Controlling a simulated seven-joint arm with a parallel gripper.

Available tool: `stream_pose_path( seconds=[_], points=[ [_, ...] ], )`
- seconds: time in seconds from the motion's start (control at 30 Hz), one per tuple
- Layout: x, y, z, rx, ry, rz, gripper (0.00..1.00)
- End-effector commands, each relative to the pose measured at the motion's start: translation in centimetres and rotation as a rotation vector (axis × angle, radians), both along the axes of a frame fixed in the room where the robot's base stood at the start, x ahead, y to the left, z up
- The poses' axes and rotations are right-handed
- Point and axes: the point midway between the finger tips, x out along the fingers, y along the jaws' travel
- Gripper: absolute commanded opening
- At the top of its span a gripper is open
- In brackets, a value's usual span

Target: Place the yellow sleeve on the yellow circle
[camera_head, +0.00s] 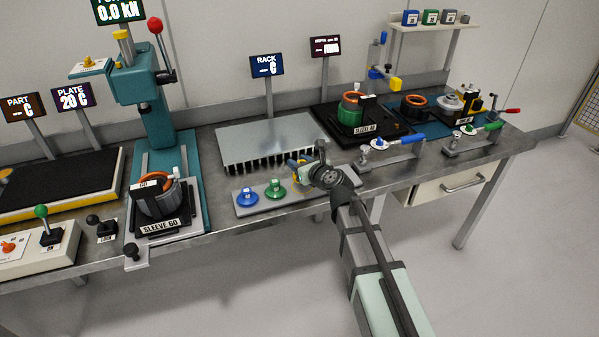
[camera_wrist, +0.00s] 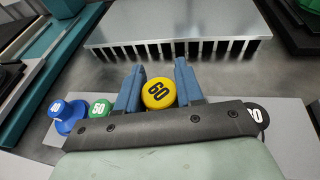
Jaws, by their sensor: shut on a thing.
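The yellow sleeve (camera_wrist: 158,94), a round piece with "60" on its top, sits between the two blue fingers of my gripper (camera_wrist: 160,65) in the wrist view. My gripper is shut on it. In the head view my gripper (camera_head: 301,167) is over the grey strip (camera_head: 262,206) near the front of the bench and mostly hides the sleeve. I cannot tell whether the sleeve still touches the strip. I cannot make out a yellow circle in either view.
A blue piece (camera_head: 247,196) and a green piece (camera_head: 275,188) stand on the strip left of my gripper. A black piece (camera_wrist: 258,114) is at its right. A finned metal rack (camera_head: 265,142) lies behind. A press (camera_head: 150,100) stands left, fixtures (camera_head: 350,113) right.

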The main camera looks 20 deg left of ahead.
Motion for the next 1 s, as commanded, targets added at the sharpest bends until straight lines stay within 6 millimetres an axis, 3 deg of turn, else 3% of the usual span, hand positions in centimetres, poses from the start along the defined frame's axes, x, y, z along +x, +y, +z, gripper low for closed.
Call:
stream_pose_path(
  seconds=[0.3,0.8,0.83,1.0],
  points=[
    [0.0,0.0,-3.2,0.0,0.002,-0.001,0.0],
    [0.0,0.0,-3.8,0.001,0.002,-0.001,0.0],
    [0.0,0.0,-3.7,0.001,0.001,0.0,0.39],
    [0.0,0.0,-3.7,0.0,0.001,0.0,0.56]
  ],
)
